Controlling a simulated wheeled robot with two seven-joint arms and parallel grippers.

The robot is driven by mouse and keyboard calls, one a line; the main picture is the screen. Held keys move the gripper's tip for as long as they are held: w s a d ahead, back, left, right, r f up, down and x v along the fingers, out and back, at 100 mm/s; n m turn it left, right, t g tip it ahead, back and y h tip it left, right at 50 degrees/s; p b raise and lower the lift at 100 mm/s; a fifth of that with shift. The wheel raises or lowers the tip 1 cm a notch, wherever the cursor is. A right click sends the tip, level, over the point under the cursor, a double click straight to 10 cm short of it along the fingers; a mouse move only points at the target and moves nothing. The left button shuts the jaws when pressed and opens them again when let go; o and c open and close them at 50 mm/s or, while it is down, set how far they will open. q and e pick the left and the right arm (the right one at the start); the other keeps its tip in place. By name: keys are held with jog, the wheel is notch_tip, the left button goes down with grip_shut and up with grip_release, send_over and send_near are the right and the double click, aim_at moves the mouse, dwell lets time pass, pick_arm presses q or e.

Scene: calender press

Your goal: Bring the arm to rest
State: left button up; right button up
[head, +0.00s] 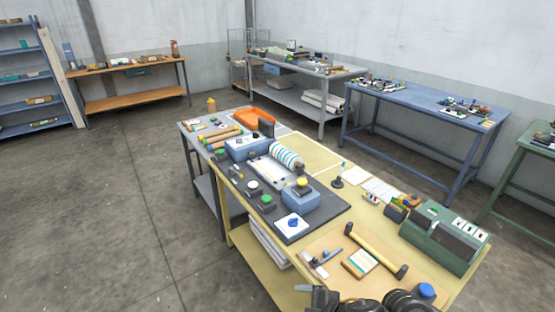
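A dark gripper, which seems to be my right one (322,298), shows at the bottom edge, over the near end of the yellow workbench (245,238). Dark rounded links of my arm lie to its right. Its fingers are small and partly cut off, so I cannot tell whether it is open or shut. No held thing can be made out. My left gripper is not in view. The calender press, with a striped roller (286,156) and blue housings (299,199), stands on a dark base plate (325,215) farther along the bench, apart from the gripper.
A blue table (420,95), a grey bench (345,74) and an orange bench (130,101) stand behind. The floor at left is clear.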

jog(key=s+d+f+m+g+h, duration=0.1)
jog(key=s+d+f+m+h, duration=0.25)
jog(key=s+d+m, duration=0.5)
jog(key=s+d+f+m+g+h, duration=0.15)
jog(key=s+d+m+h, duration=0.25)
jog(key=s+d+m, duration=0.5)
notch_tip(320, 180, down, 34)
jog(key=s+d+n+b, duration=0.1)
jog(key=s+b, duration=0.1)
jog(key=b, duration=0.5)
jog(key=s+d+f+g+b, duration=0.2)
jog(key=s+f+b, duration=0.2)
jog(key=s+f, duration=1.2)
notch_tip(320, 180, down, 3)
jog(key=shift+d+r, duration=0.1)
jog(key=shift+d, duration=0.3)
jog(key=shift+n, duration=0.25)
